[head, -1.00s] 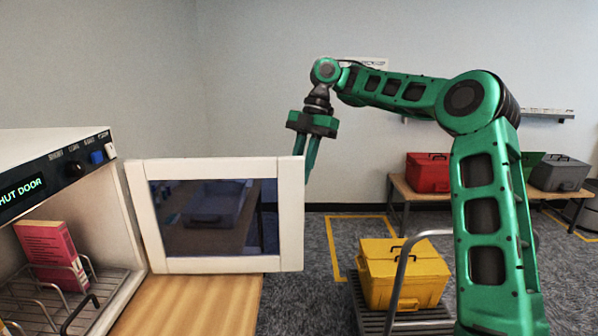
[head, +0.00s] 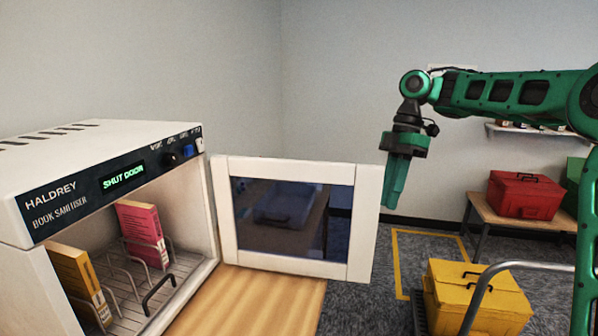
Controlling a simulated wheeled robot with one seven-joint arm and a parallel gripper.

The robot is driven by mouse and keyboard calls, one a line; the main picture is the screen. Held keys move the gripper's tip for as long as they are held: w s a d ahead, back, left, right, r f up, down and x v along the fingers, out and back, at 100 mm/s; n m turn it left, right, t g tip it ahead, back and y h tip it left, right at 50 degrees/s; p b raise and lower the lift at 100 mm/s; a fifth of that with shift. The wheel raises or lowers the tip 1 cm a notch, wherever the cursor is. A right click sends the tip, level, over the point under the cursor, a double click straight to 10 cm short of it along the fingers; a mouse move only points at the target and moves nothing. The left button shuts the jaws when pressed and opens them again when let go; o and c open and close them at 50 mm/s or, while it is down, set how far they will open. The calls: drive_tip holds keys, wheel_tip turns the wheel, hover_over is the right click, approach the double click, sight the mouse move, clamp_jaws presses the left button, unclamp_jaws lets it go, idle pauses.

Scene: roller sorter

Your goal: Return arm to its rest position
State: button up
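My gripper (head: 394,188) hangs downward at the end of my green arm, right beside the free edge of the open cabinet door (head: 368,225). Its fingers look close together from this side, and nothing shows between them. I cannot tell whether they are open or shut, or whether they touch the door. The white book sanitiser (head: 115,143) stands at left with its door swung wide open and its display reading "SHUT DOOR".
A pink book (head: 142,235) and a yellow book (head: 80,283) stand in the sanitiser's wire rack. A yellow box (head: 477,303) sits on a cart at lower right. A red box (head: 525,195) stands on a bench behind. Grey floor lies between.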

drive_tip(key=s+d+f+m+t, duration=0.1)
drive_tip(key=s+d+f+m, duration=0.3)
drive_tip(key=s+m, duration=0.4)
drive_tip(key=s+d+f+m+t+h, duration=0.1)
drive_tip(key=s+d+f+m, duration=0.4)
drive_tip(key=s, duration=1)
drive_tip(key=s+d+f+m+h, duration=0.1)
drive_tip(key=s+d+f+m, duration=0.3)
drive_tip(key=s+d+m, duration=0.4)
drive_tip(key=s+m, duration=0.4)
drive_tip(key=m, duration=0.1)
drive_tip(key=shift+f+t, duration=0.15)
drive_tip(key=shift+t, duration=0.25)
drive_tip(key=shift+d, duration=0.1)
drive_tip(key=shift+w+f+h, duration=0.25)
drive_tip(key=shift+w+h, duration=0.05)
drive_tip(key=shift+w, duration=0.35)
